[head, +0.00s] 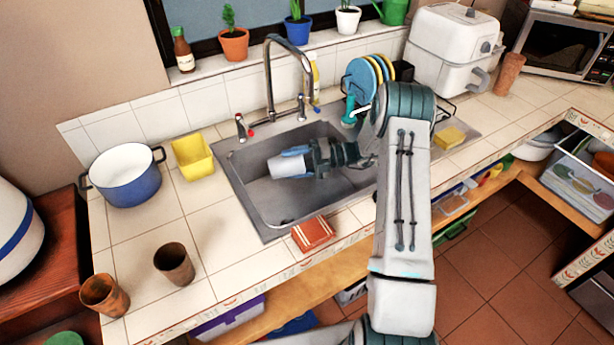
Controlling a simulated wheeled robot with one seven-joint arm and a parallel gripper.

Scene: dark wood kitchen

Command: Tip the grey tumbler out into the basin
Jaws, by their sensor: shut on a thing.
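The pale grey tumbler (287,166) is over the steel basin (272,205), tilted onto its side and nearly level, with one end pointing left. My gripper (312,158) comes in from the right and is shut on the tumbler. The tumbler's inside is hidden, and I see no contents or stream. I cannot tell how high it is above the basin floor. My arm covers the right part of the sink.
A tap (270,85) rises behind the basin. A yellow container (192,156) and a blue-white pot (126,178) stand left. Two brown cups (174,264) are at the front left. A rack of plates (361,78) stands behind my arm.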

